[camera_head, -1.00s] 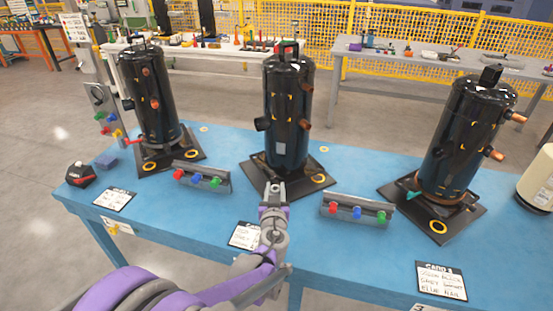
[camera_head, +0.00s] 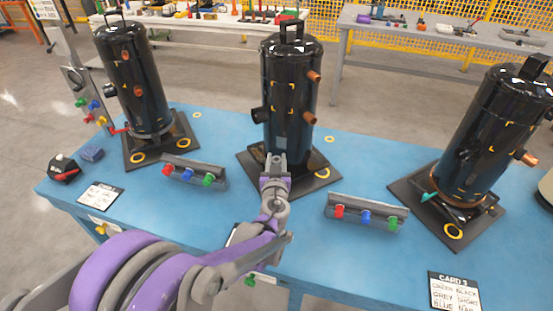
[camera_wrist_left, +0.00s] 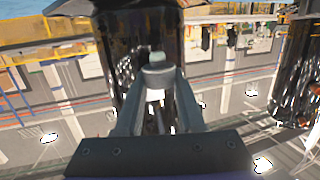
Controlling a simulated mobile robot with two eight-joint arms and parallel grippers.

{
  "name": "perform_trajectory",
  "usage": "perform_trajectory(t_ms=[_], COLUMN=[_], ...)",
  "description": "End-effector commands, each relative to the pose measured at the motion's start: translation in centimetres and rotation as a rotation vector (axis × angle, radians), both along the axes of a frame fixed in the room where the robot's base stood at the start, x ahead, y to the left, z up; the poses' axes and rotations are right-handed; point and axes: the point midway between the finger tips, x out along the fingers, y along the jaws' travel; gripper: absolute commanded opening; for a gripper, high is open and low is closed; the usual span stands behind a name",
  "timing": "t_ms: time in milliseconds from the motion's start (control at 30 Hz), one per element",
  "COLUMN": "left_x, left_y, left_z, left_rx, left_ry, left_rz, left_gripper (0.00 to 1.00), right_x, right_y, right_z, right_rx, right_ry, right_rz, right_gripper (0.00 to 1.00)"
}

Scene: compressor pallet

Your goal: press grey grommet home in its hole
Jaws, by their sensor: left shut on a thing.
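My left gripper (camera_head: 276,160) is in front of the lower body of the middle black compressor (camera_head: 291,80), over the near part of its dark base plate (camera_head: 317,180). In the left wrist view the fingers are shut on a small grey round piece, the grey grommet (camera_wrist_left: 158,76). The dark compressor body (camera_wrist_left: 120,50) stands behind it there. In the head view the grommet is too small or hidden to make out. I cannot tell whether it touches the plate or a hole. A yellow ring (camera_head: 322,173) marks the plate's right corner. My right gripper is not in view.
Black compressors stand at left (camera_head: 132,80) and right (camera_head: 497,135) on the blue table (camera_head: 230,225). Grey racks with coloured plugs sit at left (camera_head: 194,173) and right (camera_head: 366,214) of my arm. A card (camera_head: 455,291) lies at front right.

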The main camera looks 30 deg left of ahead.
Motion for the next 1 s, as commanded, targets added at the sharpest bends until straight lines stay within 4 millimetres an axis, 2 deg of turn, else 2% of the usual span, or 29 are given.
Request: perform_trajectory(t_ms=[233, 800, 1000], left_x=[-0.1, 0.0, -0.1], left_y=[0.0, 0.0, 0.0], left_z=[0.2, -5.1, -5.8], left_rx=[0.001, 0.002, 0.002], left_ry=[-0.003, -0.001, -0.001], left_rz=[0.000, 0.000, 0.000], left_gripper=[0.00, 0.00, 0.00], right_x=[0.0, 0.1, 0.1], right_y=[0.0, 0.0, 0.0], right_z=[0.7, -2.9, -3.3], right_rx=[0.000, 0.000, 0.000], right_ry=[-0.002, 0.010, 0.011], right_rz=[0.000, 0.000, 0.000], right_gripper=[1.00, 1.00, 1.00])
